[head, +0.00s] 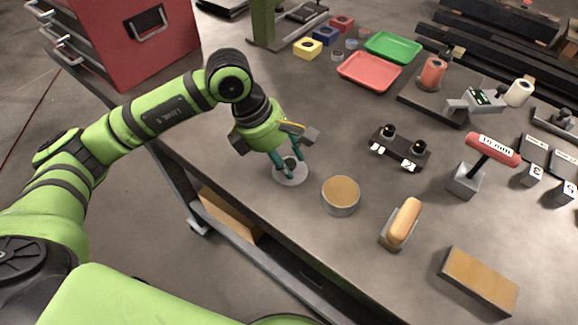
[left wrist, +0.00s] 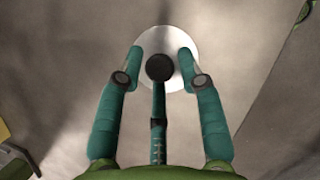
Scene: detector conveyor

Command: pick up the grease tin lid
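The grease tin lid (head: 291,181), a pale grey disc, lies flat on the table near its left edge. The open round tin (head: 341,194) with tan grease stands just right of it. My left gripper (head: 291,168) points down right over the lid, its teal fingers apart. In the left wrist view the lid (left wrist: 163,36) is a white disc under the open fingers (left wrist: 161,58), which reach either side of its middle. A dark round shape sits between them; I cannot tell whether it is a knob or the third finger's tip. My right gripper is not in view.
A wooden-handled brush-like tool (head: 404,222) and a tan block (head: 479,280) lie to the right. A black stand (head: 401,148) and a red-handled tool (head: 492,150) are farther back. Red (head: 369,71) and green (head: 393,47) trays are at the back. A red tool chest (head: 140,40) stands at the back left.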

